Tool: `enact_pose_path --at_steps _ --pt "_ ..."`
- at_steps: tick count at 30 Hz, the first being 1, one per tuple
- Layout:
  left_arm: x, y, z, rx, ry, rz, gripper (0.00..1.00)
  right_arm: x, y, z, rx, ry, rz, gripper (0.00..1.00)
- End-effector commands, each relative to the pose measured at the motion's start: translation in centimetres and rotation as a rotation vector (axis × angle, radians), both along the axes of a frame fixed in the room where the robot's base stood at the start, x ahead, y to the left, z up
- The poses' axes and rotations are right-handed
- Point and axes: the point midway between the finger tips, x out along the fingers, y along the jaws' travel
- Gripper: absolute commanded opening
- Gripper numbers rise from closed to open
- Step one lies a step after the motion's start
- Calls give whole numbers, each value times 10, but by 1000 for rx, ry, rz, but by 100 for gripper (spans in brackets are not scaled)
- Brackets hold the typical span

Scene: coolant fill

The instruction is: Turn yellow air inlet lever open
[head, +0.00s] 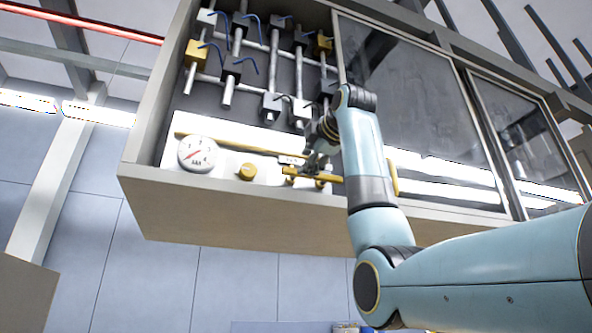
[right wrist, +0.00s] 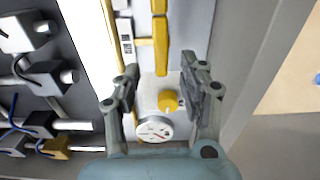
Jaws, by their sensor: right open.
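A yellow lever-like bar (head: 330,179) runs along the lower panel inside the wall cabinet, partly behind my right gripper (head: 316,160). In the right wrist view, yellow bar pieces (right wrist: 161,45) stand upright in the picture beyond the fingertips. I cannot tell whether the fingers touch the bar. My left gripper is out of view.
A white gauge (head: 197,153) sits left of the knob. A long yellow pipe (head: 225,143) runs above it. Several valves with blue levers on grey pipes (head: 298,75) fill the cabinet above. The cabinet's lower edge (head: 220,205) juts out below; glass doors (head: 425,100) stand to the right.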

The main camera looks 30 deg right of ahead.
Motion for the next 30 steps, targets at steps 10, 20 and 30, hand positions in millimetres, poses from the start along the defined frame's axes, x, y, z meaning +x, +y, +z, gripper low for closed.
enact_pose_path --at_steps 10,20,30 --pt "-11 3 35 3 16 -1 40 61 -15 3 1 4 0 42" --pt "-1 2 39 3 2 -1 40 73 -17 0 0 0 0 42" --pt "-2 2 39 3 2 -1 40 73 -17 0 0 1 0 11"
